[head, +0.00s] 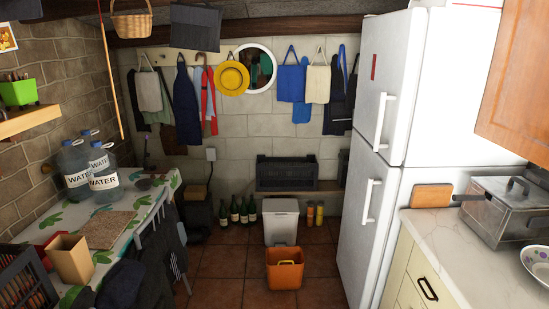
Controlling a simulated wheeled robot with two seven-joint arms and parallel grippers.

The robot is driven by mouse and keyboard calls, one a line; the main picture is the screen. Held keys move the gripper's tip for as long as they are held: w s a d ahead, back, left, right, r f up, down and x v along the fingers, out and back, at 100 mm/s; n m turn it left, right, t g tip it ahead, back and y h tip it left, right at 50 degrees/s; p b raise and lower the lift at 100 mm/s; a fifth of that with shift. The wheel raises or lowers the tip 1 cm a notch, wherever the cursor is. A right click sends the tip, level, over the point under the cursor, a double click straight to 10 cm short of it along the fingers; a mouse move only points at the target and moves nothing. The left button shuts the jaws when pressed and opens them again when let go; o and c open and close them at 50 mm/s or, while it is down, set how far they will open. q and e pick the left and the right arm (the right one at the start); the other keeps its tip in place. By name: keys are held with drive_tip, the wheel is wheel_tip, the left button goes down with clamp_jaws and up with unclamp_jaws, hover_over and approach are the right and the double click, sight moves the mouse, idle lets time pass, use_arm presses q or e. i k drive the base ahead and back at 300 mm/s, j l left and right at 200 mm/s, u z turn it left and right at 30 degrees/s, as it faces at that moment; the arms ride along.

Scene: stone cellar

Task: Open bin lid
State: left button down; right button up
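A white bin (281,232) stands on the tiled floor near the back wall, in the middle of the head view. Its pale grey lid (281,206) appears closed, lying flat across the top. An orange open container (285,277) stands on the floor directly in front of the bin and hides its lower part. Neither of my grippers is in view.
A white fridge (380,150) stands to the right, a counter (470,255) nearer on that side. A table (135,212) with water bottles (104,180) runs along the left. Several dark bottles (235,212) stand left of the bin, orange-topped cans (315,214) right. Floor tiles before the orange container look clear.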

sight(279, 207)
drive_tip(key=i, duration=1.7)
drive_tip(key=i+z, duration=0.2)
drive_tip(key=i, duration=0.35)
drive_tip(key=i+z, duration=0.15)
drive_tip(key=i, duration=0.45)
drive_tip(key=i+j+z, duration=0.2)
drive_tip(key=i, duration=0.35)
drive_tip(key=i+z, duration=0.3)
